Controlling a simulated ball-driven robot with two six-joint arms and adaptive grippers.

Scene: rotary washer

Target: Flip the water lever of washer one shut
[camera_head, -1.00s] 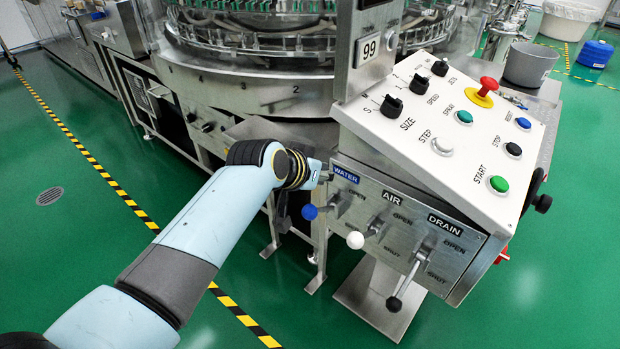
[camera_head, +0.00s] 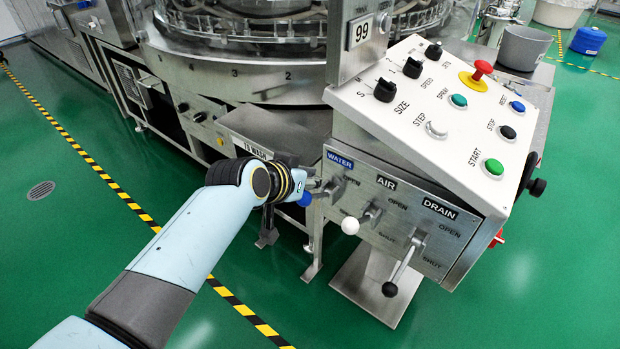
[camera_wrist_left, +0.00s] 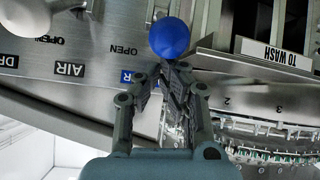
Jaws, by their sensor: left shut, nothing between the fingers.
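The water lever is on the left of the valve panel (camera_head: 405,235), under the blue WATER label (camera_head: 340,160). Its blue knob (camera_head: 305,199) sticks out to the left of its pivot, partly covered by my left gripper (camera_head: 311,187). In the left wrist view the blue knob (camera_wrist_left: 169,38) is right in front of the tips of my left gripper (camera_wrist_left: 165,72). The fingers are shut with nothing between them. I cannot tell whether they touch the knob. My right gripper is out of view.
Beside it are the AIR lever with a white knob (camera_head: 350,225) and the DRAIN lever with a black knob (camera_head: 389,289), which hangs down near SHUT. The sloped button console (camera_head: 440,110) is above. The rotary washer (camera_head: 240,75) stands behind. Green floor is open in front.

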